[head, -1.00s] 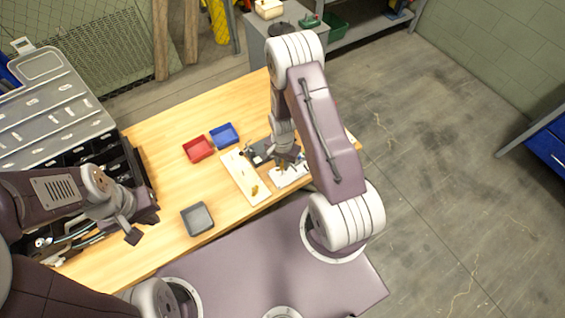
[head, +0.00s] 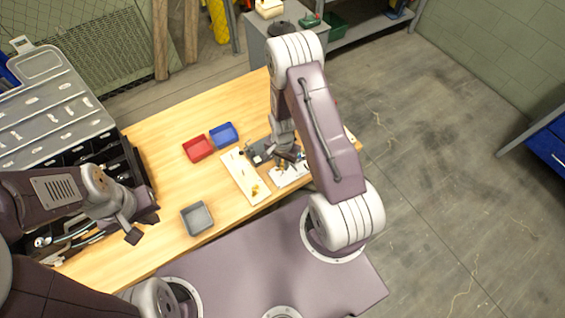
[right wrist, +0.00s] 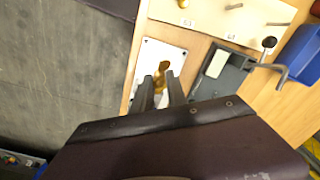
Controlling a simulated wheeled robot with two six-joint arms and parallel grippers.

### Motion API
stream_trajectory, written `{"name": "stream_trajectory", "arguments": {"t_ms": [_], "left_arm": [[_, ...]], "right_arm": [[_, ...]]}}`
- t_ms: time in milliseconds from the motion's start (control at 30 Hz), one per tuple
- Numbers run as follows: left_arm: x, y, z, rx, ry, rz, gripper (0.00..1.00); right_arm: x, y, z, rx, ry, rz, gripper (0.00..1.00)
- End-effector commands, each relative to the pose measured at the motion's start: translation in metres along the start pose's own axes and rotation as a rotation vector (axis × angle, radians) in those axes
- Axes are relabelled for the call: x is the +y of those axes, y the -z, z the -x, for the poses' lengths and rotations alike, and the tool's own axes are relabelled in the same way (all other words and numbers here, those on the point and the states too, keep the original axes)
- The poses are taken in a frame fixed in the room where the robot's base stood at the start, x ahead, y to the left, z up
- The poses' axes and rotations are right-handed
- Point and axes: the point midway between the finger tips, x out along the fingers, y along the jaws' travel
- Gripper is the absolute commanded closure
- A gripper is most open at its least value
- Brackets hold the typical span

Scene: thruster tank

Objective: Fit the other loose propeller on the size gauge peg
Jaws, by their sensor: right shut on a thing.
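My right gripper (right wrist: 160,92) is shut on a gold propeller (right wrist: 162,72), which shows at its fingertips over a white plate (right wrist: 150,52). I cannot tell whether the propeller touches the plate. In the head view the right gripper (head: 284,164) hangs over the same white plate (head: 289,175), its tips small and partly hidden. Beside it lies a cream gauge board (head: 238,171) with a gold propeller (head: 255,190) near its front end. The right wrist view shows the board (right wrist: 212,14) with labels and a bare peg (right wrist: 234,6). My left gripper (head: 142,226) is open and empty, left of the table's middle.
A grey fixture (right wrist: 212,76) with a black-knobbed lever (right wrist: 268,43) stands beside the plate and board. A red bin (head: 198,148) and a blue bin (head: 224,135) stand behind the board. A grey tray (head: 197,218) sits near the front edge. The table's left middle is clear.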

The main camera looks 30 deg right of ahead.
Motion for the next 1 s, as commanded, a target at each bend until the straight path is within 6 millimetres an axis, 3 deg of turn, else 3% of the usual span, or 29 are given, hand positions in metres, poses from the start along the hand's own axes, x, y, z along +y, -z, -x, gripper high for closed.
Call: {"name": "stream_trajectory", "arguments": {"t_ms": [1000], "left_arm": [[0.000,-0.002,-0.015,0.000,0.000,0.000,1.00]], "right_arm": [[0.001,0.000,-0.019,0.000,0.000,0.000,1.00]]}}
